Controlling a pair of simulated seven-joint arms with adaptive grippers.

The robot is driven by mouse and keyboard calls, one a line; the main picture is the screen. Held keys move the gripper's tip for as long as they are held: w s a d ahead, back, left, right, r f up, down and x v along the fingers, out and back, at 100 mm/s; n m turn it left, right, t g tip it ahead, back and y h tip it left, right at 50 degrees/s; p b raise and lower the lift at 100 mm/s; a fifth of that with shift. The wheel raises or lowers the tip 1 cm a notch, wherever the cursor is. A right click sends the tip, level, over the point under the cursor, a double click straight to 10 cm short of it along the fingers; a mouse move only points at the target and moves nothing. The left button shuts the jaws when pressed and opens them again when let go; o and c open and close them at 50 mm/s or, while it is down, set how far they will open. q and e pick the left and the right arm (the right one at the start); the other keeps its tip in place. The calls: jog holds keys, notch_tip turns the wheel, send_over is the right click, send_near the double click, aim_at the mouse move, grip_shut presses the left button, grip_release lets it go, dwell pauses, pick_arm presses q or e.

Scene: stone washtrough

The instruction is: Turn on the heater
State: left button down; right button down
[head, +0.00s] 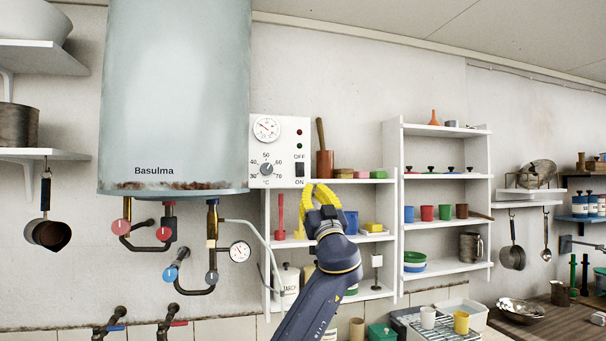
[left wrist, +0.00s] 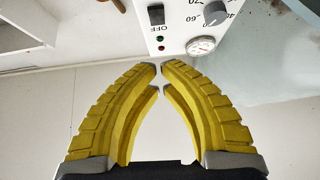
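The heater (head: 175,90) is a pale blue-grey tank marked Basulma, rusty at its lower edge. Its white control panel (head: 281,178) is at its right, with a gauge (head: 266,128), a temperature knob (head: 267,169) and a black switch (head: 299,169) between the words OFF and ON. The knob points near 50. The switch also shows, upside down, in the left wrist view (left wrist: 156,14). My left gripper (head: 315,190) has yellow fingers, is empty, and is just right of and below the switch, apart from it. In the left wrist view its tips (left wrist: 160,67) nearly meet. My right gripper is out of view.
A white shelf (head: 379,181) with a mortar and pestle (head: 324,160) stands right of the panel, close to my left gripper. Pipes with valves and a pressure gauge (head: 240,252) hang below the tank. The wall above the shelf is clear.

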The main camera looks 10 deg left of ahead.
pick_arm(q)
jog(key=shift+w, duration=0.1)
send_near(300, 164)
notch_tip(300, 164, up, 4)
jog(key=w, duration=0.1)
jog(key=shift+w+a+f, duration=0.15)
jog(key=shift+w+a, duration=0.3)
jog(key=shift+w, duration=0.3)
jog(key=shift+w+a+f, duration=0.1)
jog(key=shift+w+a, duration=0.35)
jog(key=shift+w, duration=0.3)
